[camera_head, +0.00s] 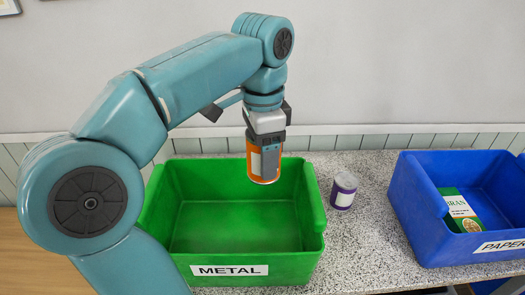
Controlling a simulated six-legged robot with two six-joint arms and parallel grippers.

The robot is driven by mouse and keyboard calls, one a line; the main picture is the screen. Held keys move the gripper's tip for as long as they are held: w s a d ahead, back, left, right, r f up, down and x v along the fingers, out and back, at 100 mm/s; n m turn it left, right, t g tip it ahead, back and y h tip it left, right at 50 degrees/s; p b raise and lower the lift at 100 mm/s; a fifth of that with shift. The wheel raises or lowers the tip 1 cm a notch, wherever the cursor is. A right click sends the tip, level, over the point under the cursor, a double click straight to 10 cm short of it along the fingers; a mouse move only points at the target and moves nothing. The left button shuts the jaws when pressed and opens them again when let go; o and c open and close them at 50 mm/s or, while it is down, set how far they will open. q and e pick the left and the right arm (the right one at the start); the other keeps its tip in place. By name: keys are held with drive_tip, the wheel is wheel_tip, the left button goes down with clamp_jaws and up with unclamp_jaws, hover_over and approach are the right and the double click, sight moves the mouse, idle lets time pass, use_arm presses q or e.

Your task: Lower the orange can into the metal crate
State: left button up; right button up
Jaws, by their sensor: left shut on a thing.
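The metal crate (290,262) is a green open bin with a white METAL label on its front, standing on the speckled counter. It looks empty. The orange can (264,165) hangs upright below my left gripper (265,148), over the back right part of the crate. My left gripper is shut on the can, near its upper part. The can's top is hidden by the gripper. My right gripper is not in view.
A purple can with a white label (343,191) stands on the counter just right of the green crate. A blue crate labelled PAPER (418,205) stands further right with a green box (460,209) in it. A wall rises behind the counter (365,240).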

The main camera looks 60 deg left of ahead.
use_arm(q)
wheel_tip(320, 180, down, 18)
drive_tip(key=b, duration=1.4)
drive_tip(key=shift+r, duration=0.2)
idle(0.9)
drive_tip(key=shift+f+b, duration=2.05)
drive_tip(key=shift+f, duration=0.45)
idle(1.4)
drive_tip(key=o, duration=1.1)
